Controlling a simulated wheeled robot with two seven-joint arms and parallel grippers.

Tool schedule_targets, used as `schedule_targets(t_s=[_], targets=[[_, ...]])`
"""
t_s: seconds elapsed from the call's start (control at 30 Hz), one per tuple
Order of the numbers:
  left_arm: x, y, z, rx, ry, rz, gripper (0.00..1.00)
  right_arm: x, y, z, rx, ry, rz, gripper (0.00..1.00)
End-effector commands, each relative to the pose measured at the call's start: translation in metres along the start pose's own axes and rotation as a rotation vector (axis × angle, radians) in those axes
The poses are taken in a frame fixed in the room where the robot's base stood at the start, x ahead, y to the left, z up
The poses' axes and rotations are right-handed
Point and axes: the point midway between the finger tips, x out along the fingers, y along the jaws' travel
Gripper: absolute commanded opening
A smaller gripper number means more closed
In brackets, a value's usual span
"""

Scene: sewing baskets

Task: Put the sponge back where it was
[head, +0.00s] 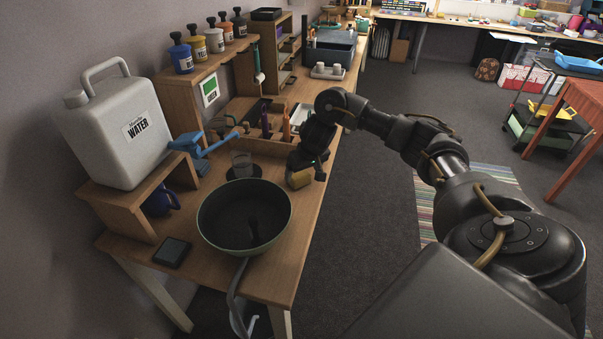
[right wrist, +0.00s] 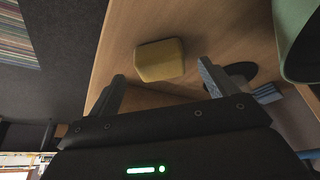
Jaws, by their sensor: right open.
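The sponge (head: 299,179) is a small yellow block with rounded edges. It lies on the wooden bench near its right edge, to the right of the green bowl. In the right wrist view the sponge (right wrist: 160,60) sits just beyond and between my fingertips, with no clear contact. My right gripper (head: 307,164) is at the sponge's far side, pointing down at it. Its two fingers stand wide apart in the right wrist view (right wrist: 161,70), and it holds nothing. The sponge is partly hidden by the gripper in the head view. My left gripper is not seen.
The large green bowl (head: 244,217) stands close left of the sponge. A clear cup (head: 241,162) stands on a dark round mat behind the bowl. A wooden organiser (head: 262,146) is behind, and a water jug (head: 117,128) stands on a raised shelf at left. Open floor is right of the bench.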

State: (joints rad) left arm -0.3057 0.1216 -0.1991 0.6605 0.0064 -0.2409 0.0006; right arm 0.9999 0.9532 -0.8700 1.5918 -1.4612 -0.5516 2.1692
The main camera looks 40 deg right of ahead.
Motion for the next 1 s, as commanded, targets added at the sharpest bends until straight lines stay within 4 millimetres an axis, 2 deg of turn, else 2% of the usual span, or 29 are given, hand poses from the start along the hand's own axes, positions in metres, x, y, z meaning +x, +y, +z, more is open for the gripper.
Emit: schedule_targets(t_s=[0.03,0.1,0.3,0.37,0.73,1.0], targets=[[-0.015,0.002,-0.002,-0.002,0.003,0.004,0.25,-0.022,0.001,-0.005,-0.003,0.004,0.003,0.85],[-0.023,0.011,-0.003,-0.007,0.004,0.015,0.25,-0.036,0.001,-0.004,-0.003,0.003,0.002,0.85],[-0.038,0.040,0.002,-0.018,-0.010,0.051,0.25,-0.067,0.001,-0.003,-0.001,0.002,0.002,0.85],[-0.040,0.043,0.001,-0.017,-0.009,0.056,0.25,-0.072,0.001,-0.002,-0.001,0.001,0.001,0.85],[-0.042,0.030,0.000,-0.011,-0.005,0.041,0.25,-0.079,0.000,0.000,0.001,-0.002,0.001,0.85],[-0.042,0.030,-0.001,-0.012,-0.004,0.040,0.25,-0.079,0.000,0.000,0.001,-0.001,0.001,0.85]])
